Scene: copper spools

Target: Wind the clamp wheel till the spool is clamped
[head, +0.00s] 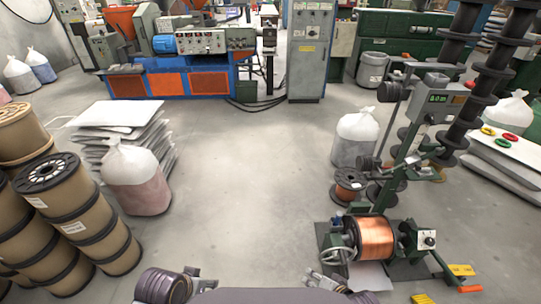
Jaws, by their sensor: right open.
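The copper spool (374,238) sits on its side in a dark green winding stand at the lower right in the head view. The clamp wheel (338,257), a pale spoked ring, is on the stand's left side, beside the spool. Whether the spool is tightly held cannot be seen. My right gripper (318,277) is open at the bottom edge, a little below and left of the wheel, and looks apart from it. My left gripper (202,279) is small at the bottom edge, far left of the wheel. Its fingers are too unclear to judge.
The winder's post carries a grey box with a green display (437,99). A smaller copper spool (350,187) and a white sack (356,138) stand behind the stand. Large stacked spools (62,200) and a sack (135,178) stand at left. The middle floor is clear.

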